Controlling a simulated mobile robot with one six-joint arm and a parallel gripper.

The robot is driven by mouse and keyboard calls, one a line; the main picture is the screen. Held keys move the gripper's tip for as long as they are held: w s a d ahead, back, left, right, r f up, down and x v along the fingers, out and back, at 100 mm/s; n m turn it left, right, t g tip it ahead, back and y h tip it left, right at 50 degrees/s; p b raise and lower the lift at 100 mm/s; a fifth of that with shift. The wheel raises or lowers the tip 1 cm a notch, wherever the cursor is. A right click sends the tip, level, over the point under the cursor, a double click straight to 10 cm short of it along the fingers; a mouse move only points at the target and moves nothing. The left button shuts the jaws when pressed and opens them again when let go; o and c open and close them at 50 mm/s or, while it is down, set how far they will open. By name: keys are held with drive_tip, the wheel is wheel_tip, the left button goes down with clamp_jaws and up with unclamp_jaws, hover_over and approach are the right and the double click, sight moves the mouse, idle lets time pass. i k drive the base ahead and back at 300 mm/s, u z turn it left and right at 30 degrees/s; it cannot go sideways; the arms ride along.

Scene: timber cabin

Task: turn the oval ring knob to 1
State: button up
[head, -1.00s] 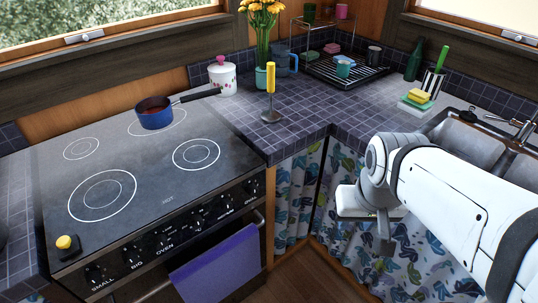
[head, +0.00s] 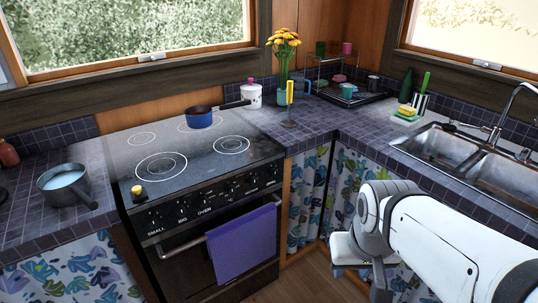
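The stove (head: 195,145) stands left of centre with a row of several dark knobs along its front panel (head: 215,198). The left labels read SMALL, BIG and OVEN. The labels farther right (head: 252,182) are too small to read, so I cannot tell which knob is the oval ring knob or its setting. My gripper (head: 383,286) hangs at the end of my white arm at the lower right, well right of the stove and apart from the knobs. Its fingers are small and dark, and I cannot tell whether they are open.
A purple towel (head: 241,245) hangs on the oven handle. A blue pan (head: 199,120) stands on the rear of the hob, and a yellow-topped item (head: 137,192) at its front left. A pot of white liquid (head: 65,185) is on the left counter. Floor shows before the stove.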

sight(273, 173)
drive_tip(key=u, duration=1)
drive_tip(key=i, duration=1)
